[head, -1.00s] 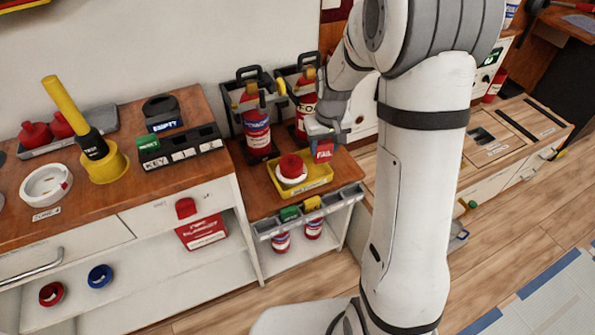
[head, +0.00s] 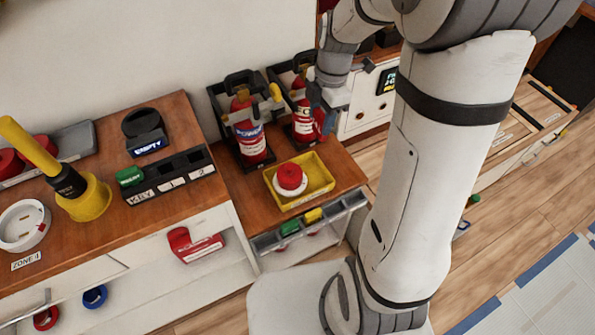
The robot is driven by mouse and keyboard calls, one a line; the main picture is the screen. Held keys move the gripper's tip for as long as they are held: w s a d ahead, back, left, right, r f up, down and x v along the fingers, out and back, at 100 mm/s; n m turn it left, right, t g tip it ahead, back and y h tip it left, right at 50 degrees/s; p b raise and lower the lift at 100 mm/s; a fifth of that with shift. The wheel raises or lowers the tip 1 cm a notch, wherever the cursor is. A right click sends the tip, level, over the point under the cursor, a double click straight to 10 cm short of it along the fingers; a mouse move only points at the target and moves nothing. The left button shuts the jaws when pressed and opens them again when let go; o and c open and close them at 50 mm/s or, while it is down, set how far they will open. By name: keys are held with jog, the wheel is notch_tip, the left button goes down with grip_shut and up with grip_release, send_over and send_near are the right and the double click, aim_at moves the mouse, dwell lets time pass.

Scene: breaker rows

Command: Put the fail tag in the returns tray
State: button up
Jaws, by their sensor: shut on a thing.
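My gripper (head: 331,104) is beside the right fire extinguisher (head: 303,120), above the back right of the low wooden bench. It is shut on a small red tag (head: 325,124), which hangs below the fingers; its lettering cannot be read now. The fingertips are partly hidden by the wrist. A yellow tray (head: 322,197) lies on the bench in front of and left of my gripper, with a red and white round device (head: 290,178) in it. I cannot read the tray's label, so I cannot tell if it is the returns tray.
A left fire extinguisher (head: 247,128) stands in a black holder behind the tray. A grey rack (head: 268,243) with green and yellow tags is fixed along the bench front. The higher counter at left holds a key rack (head: 170,178) and a yellow-handled tool (head: 83,193).

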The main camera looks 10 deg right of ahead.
notch_tip(320, 180, down, 18)
jog(key=shift+r+b, duration=0.1)
jog(key=shift+b, duration=0.95)
jog(key=o, duration=1)
jog(key=shift+c, duration=0.2)
